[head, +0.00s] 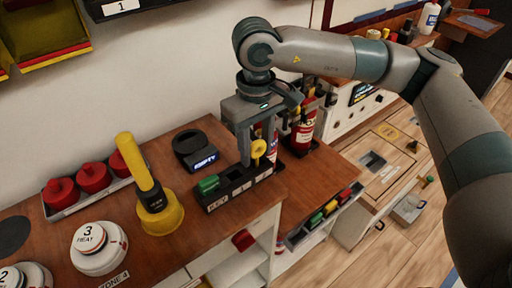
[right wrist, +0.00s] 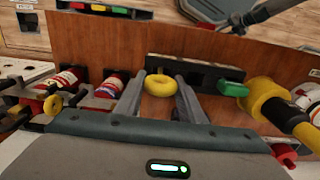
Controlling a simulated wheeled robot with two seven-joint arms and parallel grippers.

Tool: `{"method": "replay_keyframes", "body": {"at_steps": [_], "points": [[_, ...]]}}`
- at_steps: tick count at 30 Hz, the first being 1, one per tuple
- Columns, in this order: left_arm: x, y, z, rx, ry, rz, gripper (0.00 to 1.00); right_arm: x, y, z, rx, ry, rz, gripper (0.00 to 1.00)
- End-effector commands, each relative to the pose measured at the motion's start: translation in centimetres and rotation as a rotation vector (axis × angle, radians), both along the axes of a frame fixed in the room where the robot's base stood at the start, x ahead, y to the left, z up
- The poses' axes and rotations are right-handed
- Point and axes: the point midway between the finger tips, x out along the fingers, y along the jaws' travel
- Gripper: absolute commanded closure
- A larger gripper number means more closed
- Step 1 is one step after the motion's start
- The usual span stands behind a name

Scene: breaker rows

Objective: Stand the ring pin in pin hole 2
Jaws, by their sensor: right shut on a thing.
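The yellow ring pin (head: 258,148) is between the fingers of my right gripper (head: 257,155), which is shut on it. It also shows between the fingers in the right wrist view (right wrist: 158,84). The ring is above the right part of a long black pin block (head: 234,190) with white labels along its front. One label reads KEY; the numbers are too small to read surely. A green piece (head: 208,184) sits at the block's left end. The pin's lower end is hidden, so I cannot tell whether it is in a hole. My left gripper is not in view.
A black EMPTY holder (head: 196,150) stands behind the block. A yellow plunger-like tool (head: 158,205) is to its left. Red bottles (head: 303,130) stand close behind my gripper. The counter's right edge (head: 335,175) drops to a low coloured tray (head: 325,215).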

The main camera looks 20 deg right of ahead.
Motion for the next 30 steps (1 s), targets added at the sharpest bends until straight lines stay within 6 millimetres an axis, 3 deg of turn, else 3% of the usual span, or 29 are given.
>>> {"method": "replay_keyframes", "body": {"at_steps": [1,2,4,5,20,30], "points": [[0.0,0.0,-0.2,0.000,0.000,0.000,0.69,0.0,0.0,-0.2,0.000,0.000,0.000,0.86],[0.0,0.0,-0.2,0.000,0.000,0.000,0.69,0.0,0.0,-0.1,0.000,0.000,0.000,0.62],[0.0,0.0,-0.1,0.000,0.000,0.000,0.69,0.0,0.0,0.0,0.000,0.000,0.000,0.45],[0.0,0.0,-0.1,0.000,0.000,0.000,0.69,0.0,0.0,-0.1,0.000,0.000,0.000,0.43],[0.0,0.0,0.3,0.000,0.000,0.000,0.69,0.0,0.0,0.9,0.000,-0.001,0.000,0.43],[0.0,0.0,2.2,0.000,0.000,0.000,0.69,0.0,0.0,6.3,0.001,-0.002,0.000,0.43]]}}
